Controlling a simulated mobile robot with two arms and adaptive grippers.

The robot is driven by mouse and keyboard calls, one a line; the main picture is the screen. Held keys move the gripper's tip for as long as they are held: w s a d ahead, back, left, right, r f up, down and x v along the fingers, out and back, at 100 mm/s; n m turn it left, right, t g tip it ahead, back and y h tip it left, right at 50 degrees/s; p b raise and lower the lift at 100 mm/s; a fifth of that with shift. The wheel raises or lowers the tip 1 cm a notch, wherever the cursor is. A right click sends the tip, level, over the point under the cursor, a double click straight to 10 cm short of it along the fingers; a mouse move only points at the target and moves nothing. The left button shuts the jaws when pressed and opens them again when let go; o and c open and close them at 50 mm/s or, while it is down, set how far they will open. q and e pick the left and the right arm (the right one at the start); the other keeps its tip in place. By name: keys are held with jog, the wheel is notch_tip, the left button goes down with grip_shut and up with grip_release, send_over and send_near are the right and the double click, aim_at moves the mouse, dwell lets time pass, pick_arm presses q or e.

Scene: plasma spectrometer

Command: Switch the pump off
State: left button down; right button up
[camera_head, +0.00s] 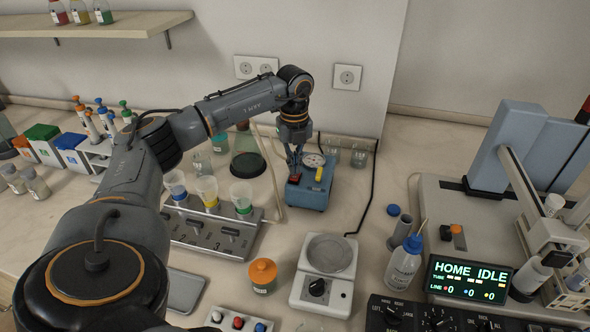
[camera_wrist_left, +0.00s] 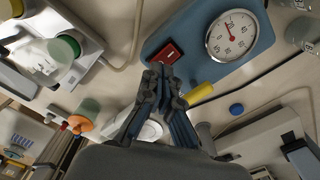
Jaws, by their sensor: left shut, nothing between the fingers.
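The pump (camera_head: 311,198) is a small blue box on the bench, right of centre at the back in the head view. It has a red rocker switch (camera_head: 293,179), a round dial gauge (camera_head: 314,160) and a yellow part (camera_head: 319,174). In the wrist view the red switch (camera_wrist_left: 166,52) sits on the blue box (camera_wrist_left: 185,25) beside the gauge (camera_wrist_left: 232,35). My left gripper (camera_head: 294,168) is shut and empty, pointing down with its tips at the switch. In the wrist view the closed fingertips (camera_wrist_left: 160,74) appear just beside it; I cannot tell whether they touch it.
A hotplate-like device (camera_head: 325,265) stands in front of the pump. A numbered rack with coloured cups (camera_head: 215,235) lies to the left. A wash bottle (camera_head: 403,264) and a display reading HOME IDLE (camera_head: 470,280) are at the right. A black cable runs beside the pump.

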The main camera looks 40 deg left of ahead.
aim_at(294, 177)
pick_arm(q)
jog(key=shift+f, duration=0.55)
jog(key=shift+f+b, duration=0.65)
dwell(0.4)
jog(key=shift+s, duration=0.1)
jog(key=shift+r+p, duration=1)
jog(key=shift+r, duration=0.05)
jog(key=shift+r+p, duration=1.9)
jog(key=shift+r, duration=0.6)
